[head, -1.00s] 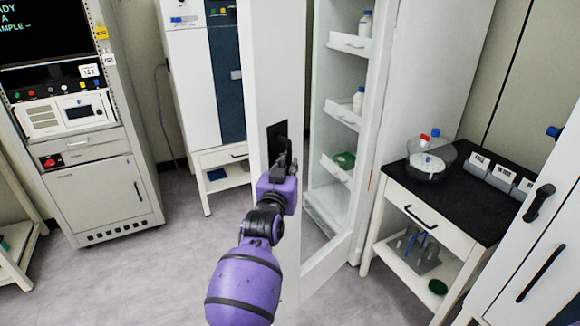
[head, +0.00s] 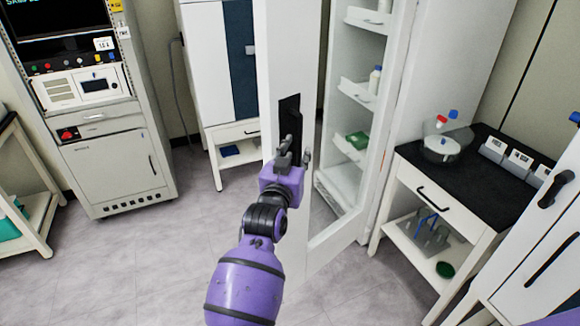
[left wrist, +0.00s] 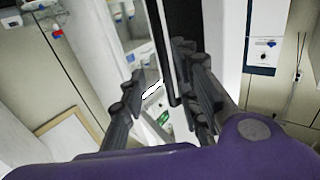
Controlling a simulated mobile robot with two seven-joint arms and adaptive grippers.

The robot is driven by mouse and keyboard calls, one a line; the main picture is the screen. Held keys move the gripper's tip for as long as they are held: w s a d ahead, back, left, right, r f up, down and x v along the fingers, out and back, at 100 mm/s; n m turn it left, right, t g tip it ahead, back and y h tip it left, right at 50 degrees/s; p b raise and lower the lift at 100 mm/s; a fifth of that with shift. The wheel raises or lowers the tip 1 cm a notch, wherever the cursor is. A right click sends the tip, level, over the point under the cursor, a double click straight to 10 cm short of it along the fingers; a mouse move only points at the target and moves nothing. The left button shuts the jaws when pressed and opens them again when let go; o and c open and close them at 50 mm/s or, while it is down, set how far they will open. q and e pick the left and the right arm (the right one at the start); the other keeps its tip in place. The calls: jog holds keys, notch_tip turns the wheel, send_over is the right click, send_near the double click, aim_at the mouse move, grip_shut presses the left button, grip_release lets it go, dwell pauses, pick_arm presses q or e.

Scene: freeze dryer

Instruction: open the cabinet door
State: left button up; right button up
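The white cabinet door (head: 283,60) stands open, with the shelved interior showing to its right. Its black handle recess (head: 289,109) is on the door face. My left gripper (head: 296,157) is at the lower end of the recess, its fingers apart. In the left wrist view, the fingers of the left gripper (left wrist: 160,100) are spread, with the door's edge and its long black handle part (left wrist: 184,45) between or just beyond them. I cannot tell whether a finger touches the door. My right gripper is not in view.
The cabinet shelves (head: 352,90) hold a bottle and a green item. A black-topped side table (head: 480,180) stands to the right, a white cabinet with black handles (head: 545,265) at far right. An instrument rack (head: 108,170) stands left. The floor (head: 130,260) at left is clear.

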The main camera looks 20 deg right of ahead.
pick_arm(q)
jog(key=v, duration=0.6)
jog(key=shift+s+a, duration=0.2)
jog(key=shift+s, duration=0.05)
jog(key=s+a+f+n+g+y, duration=0.1)
jog(key=s+a+f+y, duration=0.15)
jog(key=a+f, duration=0.4)
jog(key=s+a+f+n+y, duration=0.1)
jog(key=s+a+f+n, duration=0.1)
jog(key=s+a+f, duration=0.35)
jog(key=s+a+f+n+g+y, duration=0.1)
jog(key=s+a+f+y, duration=0.1)
jog(key=a+f, duration=0.55)
jog(key=s+a+f+g+y, duration=0.1)
jog(key=s+a+f, duration=0.4)
jog(key=s, duration=0.5)
jog(key=s+a+f+n+g+y+p, duration=0.1)
jog(key=s+a+f, duration=0.4)
jog(key=s, duration=0.5)
jog(key=s+a+f+g+y, duration=0.1)
jog(key=s+a+f+g, duration=0.1)
jog(key=s+a+f, duration=0.4)
jog(key=s+f, duration=0.1)
jog(key=s, duration=0.3)
jog(key=shift+n+g, duration=0.4)
